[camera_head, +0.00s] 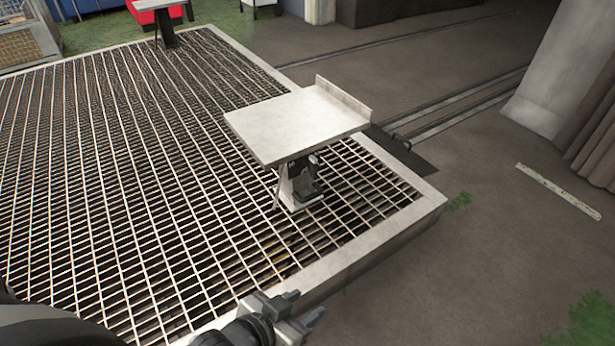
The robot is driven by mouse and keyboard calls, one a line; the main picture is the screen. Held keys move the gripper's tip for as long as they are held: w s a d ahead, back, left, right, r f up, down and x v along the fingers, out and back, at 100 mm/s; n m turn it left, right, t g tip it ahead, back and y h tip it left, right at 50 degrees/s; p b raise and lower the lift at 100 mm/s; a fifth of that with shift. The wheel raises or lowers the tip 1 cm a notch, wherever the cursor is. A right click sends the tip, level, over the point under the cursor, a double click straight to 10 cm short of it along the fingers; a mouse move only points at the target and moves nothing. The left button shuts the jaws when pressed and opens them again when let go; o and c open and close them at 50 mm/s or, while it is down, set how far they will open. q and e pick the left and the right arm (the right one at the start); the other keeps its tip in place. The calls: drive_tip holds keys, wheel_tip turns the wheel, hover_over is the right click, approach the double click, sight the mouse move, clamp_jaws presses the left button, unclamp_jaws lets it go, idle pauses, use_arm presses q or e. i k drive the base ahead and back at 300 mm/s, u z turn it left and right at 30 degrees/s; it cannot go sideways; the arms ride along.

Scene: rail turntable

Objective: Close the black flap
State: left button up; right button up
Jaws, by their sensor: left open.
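A dark flat plate, which looks like the black flap (412,156), lies at the far right edge of the grated platform (430,203), where the rails come in. It seems to lie flat or nearly so, with a small handle-like piece on it. Part of it is hidden behind the light tabletop. My left gripper (303,306) is at the bottom of the view, just outside the platform's near edge. Its jaws are open and nothing shows between them. It is well apart from the dark plate. My right gripper is out of view.
A light table (295,122) with a raised back edge stands on the platform corner, with a small black-and-white device (302,188) under it. Rails (455,115) run off right. A white strip (557,190) lies on the floor.

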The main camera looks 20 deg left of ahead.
sight(414, 163)
drive_tip(key=z, duration=1)
drive_tip(key=k, duration=1.3)
drive_tip(key=z, duration=0.6)
drive_tip(key=i, duration=2.2)
drive_tip(key=u, duration=0.6)
drive_tip(key=i, duration=2.65)
drive_tip(key=u, duration=0.75)
drive_tip(key=i, duration=2.25)
drive_tip(key=u, duration=2.15)
drive_tip(key=i, duration=1.15)
drive_tip(key=u, duration=1.35)
drive_tip(key=i, duration=0.7)
